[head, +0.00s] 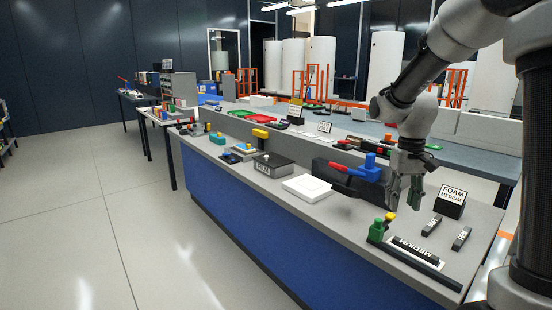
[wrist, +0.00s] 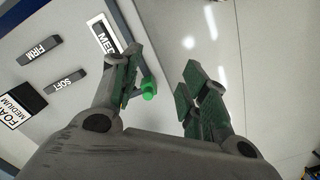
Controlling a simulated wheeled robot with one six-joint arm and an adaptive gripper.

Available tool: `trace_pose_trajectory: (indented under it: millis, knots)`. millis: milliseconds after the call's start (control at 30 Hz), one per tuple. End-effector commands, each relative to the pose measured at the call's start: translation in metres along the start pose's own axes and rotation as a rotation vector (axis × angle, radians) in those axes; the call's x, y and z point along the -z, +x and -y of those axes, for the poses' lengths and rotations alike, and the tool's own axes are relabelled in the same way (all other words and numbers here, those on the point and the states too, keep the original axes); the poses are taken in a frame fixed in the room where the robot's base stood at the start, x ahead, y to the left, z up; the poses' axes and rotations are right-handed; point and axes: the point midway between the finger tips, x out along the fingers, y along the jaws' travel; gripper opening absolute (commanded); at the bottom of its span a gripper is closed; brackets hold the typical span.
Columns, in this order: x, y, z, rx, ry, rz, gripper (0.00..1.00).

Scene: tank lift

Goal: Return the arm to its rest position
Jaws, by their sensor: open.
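My gripper (head: 404,196) hangs from my arm above the right part of the grey bench (head: 325,210), fingers pointing down. In the wrist view its two green-padded fingers (wrist: 160,92) stand apart with nothing between them. A green block with a knob (head: 378,230) stands on the bench in front of the gripper; a green round part (wrist: 148,90) shows beside the left finger in the wrist view. My arm reaches in from the upper right of the head view.
A FOAM MEDIUM sign (head: 452,196), two dark labelled bars (head: 461,238) and a MEDIUM plate (head: 415,250) lie to the right. A red-handled blue device (head: 362,172) is close to the gripper's left. A white tray (head: 306,188) lies farther left. The floor (head: 110,230) is clear.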

Motion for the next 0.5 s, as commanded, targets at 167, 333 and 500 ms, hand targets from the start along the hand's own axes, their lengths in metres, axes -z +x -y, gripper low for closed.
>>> trace_pose_trajectory:
  millis: [167, 333, 500]
  knots:
    - [-0.079, -0.034, -0.007, 0.004, -0.023, -0.069, 0.44]
    - [-0.153, -0.053, -0.013, 0.006, -0.034, -0.173, 0.44]
    - [-0.203, -0.062, -0.017, 0.008, -0.029, -0.296, 0.44]
